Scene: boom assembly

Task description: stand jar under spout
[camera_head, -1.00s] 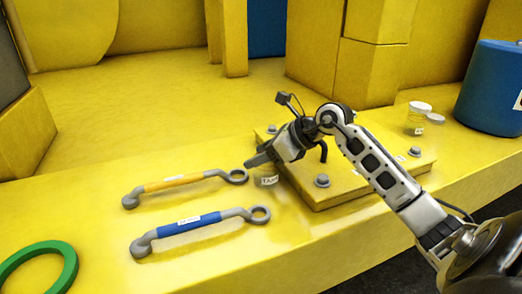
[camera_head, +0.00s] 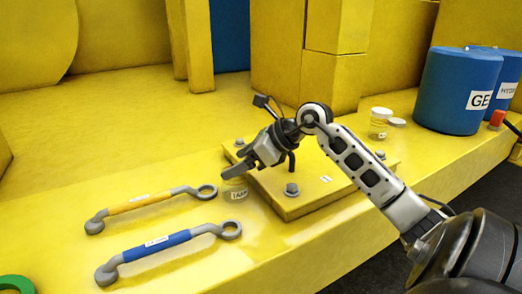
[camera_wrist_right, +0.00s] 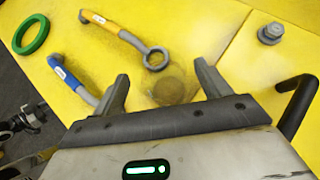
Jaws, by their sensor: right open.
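A small clear jar with a white label (camera_head: 236,194) stands on the yellow deck beside the raised plate's left corner. My right gripper (camera_head: 235,172) is open just above it and partly covers its top. In the right wrist view, a faint brownish round shape (camera_wrist_right: 174,88), probably this jar, shows between the spread fingers (camera_wrist_right: 163,84); I cannot tell its depth. A second clear jar with a pale lid (camera_head: 380,124) stands behind the plate, a pale lid-like disc (camera_head: 397,122) beside it. I cannot make out a spout for certain. My left gripper is not in view.
The bolted yellow plate (camera_head: 305,203) lies under my right forearm. An orange-gripped handle (camera_head: 145,201) and a blue-gripped one (camera_head: 155,247) lie left of the jar. A green ring (camera_head: 15,285) lies front left. Blue drums (camera_head: 455,85) and a red block (camera_head: 497,118) stand at right.

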